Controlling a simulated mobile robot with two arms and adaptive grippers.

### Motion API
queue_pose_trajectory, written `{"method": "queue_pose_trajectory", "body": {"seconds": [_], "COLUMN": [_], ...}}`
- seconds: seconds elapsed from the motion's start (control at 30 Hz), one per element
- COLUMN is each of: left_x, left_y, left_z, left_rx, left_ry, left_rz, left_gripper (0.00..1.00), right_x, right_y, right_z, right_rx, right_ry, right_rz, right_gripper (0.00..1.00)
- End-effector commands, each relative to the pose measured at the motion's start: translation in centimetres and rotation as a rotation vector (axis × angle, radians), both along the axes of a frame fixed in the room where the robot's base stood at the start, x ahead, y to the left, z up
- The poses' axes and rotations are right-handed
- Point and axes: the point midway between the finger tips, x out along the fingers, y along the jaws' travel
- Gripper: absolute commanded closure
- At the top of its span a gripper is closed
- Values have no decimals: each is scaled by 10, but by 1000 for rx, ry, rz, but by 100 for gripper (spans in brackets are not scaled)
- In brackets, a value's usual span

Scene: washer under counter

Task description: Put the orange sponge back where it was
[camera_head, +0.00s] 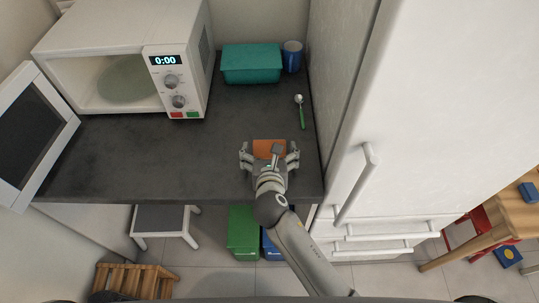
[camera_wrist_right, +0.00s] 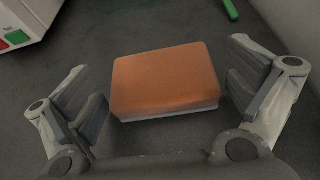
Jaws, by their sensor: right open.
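The orange sponge (camera_head: 268,147) lies on the dark counter (camera_head: 120,155) near its front right part. In the right wrist view the sponge (camera_wrist_right: 166,80) shows as a flat orange block with a pale underside, between the two fingers. My right gripper (camera_head: 269,157) is open over the counter, with one finger on each side of the sponge. My left gripper is not in view.
A white microwave (camera_head: 187,62) with its door (camera_head: 32,135) open stands at the left. A teal box (camera_head: 252,65), a blue mug (camera_head: 292,55) and a green-handled spoon (camera_head: 302,117) are behind the sponge. A white fridge (camera_head: 420,100) borders the counter's right side.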

Motion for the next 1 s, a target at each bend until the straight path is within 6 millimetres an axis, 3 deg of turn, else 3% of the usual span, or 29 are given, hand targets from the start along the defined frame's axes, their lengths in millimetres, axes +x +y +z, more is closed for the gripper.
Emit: {"method": "queue_pose_trajectory", "body": {"seconds": [0.17, 0.7, 1.0], "left_x": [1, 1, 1], "left_y": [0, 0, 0], "left_z": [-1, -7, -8], "left_rx": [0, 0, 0], "left_ry": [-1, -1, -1], "left_rz": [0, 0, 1], "left_gripper": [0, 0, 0], "right_x": [-14, -100, -111], "right_y": [0, 0, 0], "right_z": [6, 42, 48], "right_rx": [1, 1, 1], "right_ry": [1, 0, -1], "right_rz": [0, 1, 0], "right_gripper": [0, 0, 0]}}
